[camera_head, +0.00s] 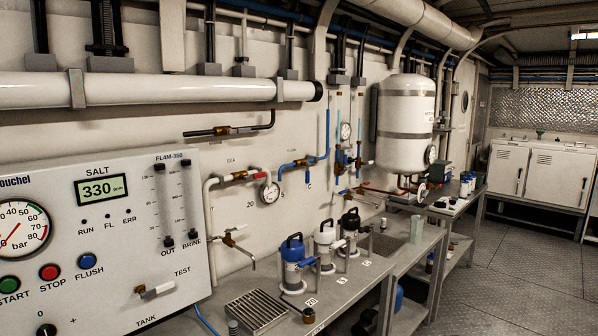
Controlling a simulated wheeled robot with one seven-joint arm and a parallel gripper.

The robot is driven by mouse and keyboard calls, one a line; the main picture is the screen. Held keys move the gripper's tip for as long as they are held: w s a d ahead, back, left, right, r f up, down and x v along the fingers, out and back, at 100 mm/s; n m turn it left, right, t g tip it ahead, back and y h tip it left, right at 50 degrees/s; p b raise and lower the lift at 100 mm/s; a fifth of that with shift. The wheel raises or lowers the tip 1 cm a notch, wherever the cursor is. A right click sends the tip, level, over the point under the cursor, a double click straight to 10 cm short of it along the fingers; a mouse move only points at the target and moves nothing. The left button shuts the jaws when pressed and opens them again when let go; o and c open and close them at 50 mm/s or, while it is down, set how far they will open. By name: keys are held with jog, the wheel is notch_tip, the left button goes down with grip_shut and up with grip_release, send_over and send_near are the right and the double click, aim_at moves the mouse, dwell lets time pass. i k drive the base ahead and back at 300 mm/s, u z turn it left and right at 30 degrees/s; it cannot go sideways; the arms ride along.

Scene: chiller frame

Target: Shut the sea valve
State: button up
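A valve with a red lever (239,175) sits on the white pipe on the wall, left of a round gauge. A small label above it (231,162) seems to read SEA, but it is too small to be sure. The red lever lies roughly along the pipe. A second valve with a blue lever (296,164) is on the blue pipe to its right. My gripper is not in view.
A control panel (110,230) with a gauge and coloured buttons fills the left front. A grey bench (340,290) runs below the valves, with blue, white and black-topped filter housings (292,265) on it. Floor (500,270) at right is clear.

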aim_at(255, 176)
jog(key=z, duration=0.25)
jog(key=i, duration=0.65)
jog(key=u, duration=0.6)
jog(key=i, duration=0.75)
jog(key=u, duration=0.8)
